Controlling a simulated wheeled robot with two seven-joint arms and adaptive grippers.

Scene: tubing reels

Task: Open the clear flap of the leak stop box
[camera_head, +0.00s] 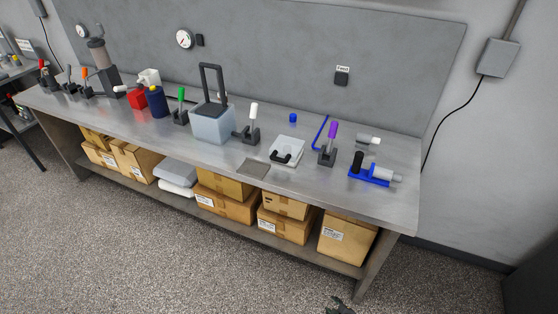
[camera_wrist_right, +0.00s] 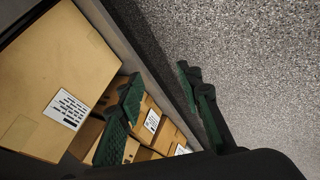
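A small white box (camera_head: 287,151) lies on the workbench, right of the middle, in the head view. A black curved handle (camera_head: 281,157) sits at its front edge. It looks like the leak stop box; its clear flap is too small to make out, so I cannot tell how it stands. Only a dark tip of my right gripper (camera_head: 340,307) shows at the bottom edge, well below and in front of the bench. In the right wrist view its green-padded fingers (camera_wrist_right: 163,104) are apart with nothing between them. My left gripper is not in view.
The grey workbench (camera_head: 390,196) has cardboard boxes (camera_head: 345,238) on its lower shelf. A flat grey pad (camera_head: 253,169) lies nearby.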

